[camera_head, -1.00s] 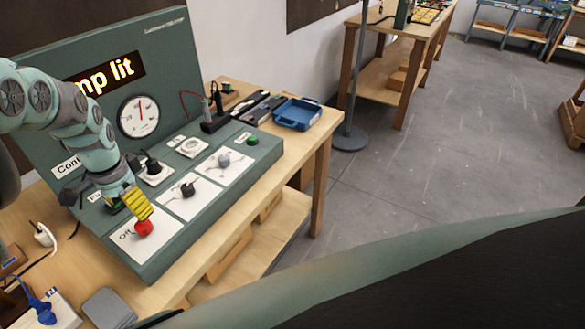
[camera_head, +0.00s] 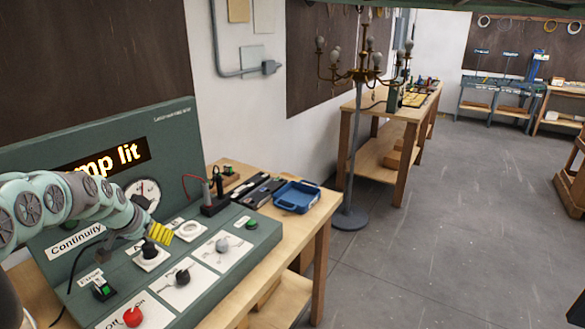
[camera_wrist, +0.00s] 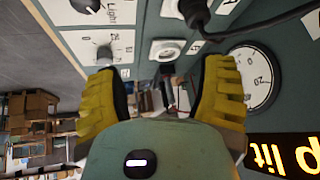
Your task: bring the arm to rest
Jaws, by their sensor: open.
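My gripper (camera_head: 160,233) has yellow ridged fingers and is raised over the green test panel (camera_head: 55,237), near its middle. In the wrist view its two yellow fingers (camera_wrist: 160,95) stand wide apart with nothing between them. The red knob (camera_head: 133,317) lies nearer the front, apart from the gripper. My arm reaches in from the left and hides part of the lit sign (camera_head: 118,158), which reads "mp lit". A black plug (camera_head: 149,249) sits in a white socket just beside the gripper.
A round dial (camera_head: 143,192), a grey knob (camera_head: 222,245) and a green button (camera_head: 251,224) are on the panel. A blue tray (camera_head: 296,197) lies on the bench to the right. A lamp stand (camera_head: 351,160) with several bulbs stands on the floor, with open floor to its right.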

